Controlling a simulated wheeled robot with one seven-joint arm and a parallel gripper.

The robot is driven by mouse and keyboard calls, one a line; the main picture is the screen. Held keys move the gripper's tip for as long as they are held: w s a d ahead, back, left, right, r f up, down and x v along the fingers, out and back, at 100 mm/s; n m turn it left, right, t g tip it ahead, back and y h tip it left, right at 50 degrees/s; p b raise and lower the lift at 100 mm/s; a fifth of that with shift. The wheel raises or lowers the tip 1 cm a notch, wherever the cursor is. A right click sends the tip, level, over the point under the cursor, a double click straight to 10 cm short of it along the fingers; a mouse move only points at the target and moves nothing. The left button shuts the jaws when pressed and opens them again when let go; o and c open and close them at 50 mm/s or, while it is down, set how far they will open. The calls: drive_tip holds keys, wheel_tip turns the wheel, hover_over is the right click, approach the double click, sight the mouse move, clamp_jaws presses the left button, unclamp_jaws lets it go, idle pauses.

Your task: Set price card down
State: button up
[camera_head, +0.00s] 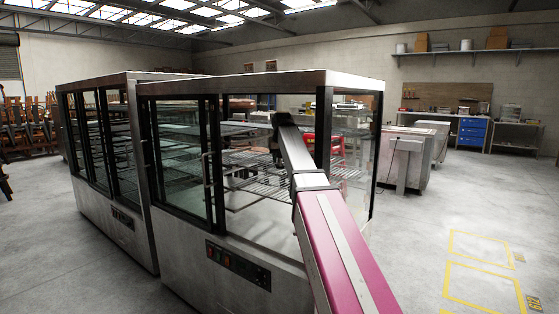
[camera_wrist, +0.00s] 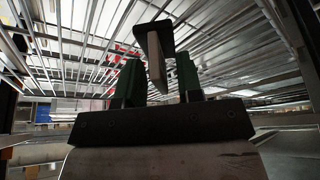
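In the wrist view, my gripper (camera_wrist: 158,72) has two dark green fingers that stand apart. A dark panel with a pale tan strip (camera_wrist: 156,72), apparently the price card, shows between and beyond the fingers. A narrow gap seems to show beside the strip, most clearly on the right. The card looks slightly tilted, and its face and base are not readable. In the head view, my arm reaches into the nearer glass display cabinet (camera_head: 185,238).
Wire shelves (camera_head: 240,183) fill the cabinet, and dark posts frame its open-looking right side. A second, similar cabinet (camera_head: 88,215) stands close on the left. A pale counter (camera_head: 400,158) and a blue drawer unit (camera_head: 472,132) stand further back. The floor at right is clear.

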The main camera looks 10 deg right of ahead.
drive_tip(key=v, duration=0.7)
drive_tip(key=shift+s, duration=0.1)
idle(1.1)
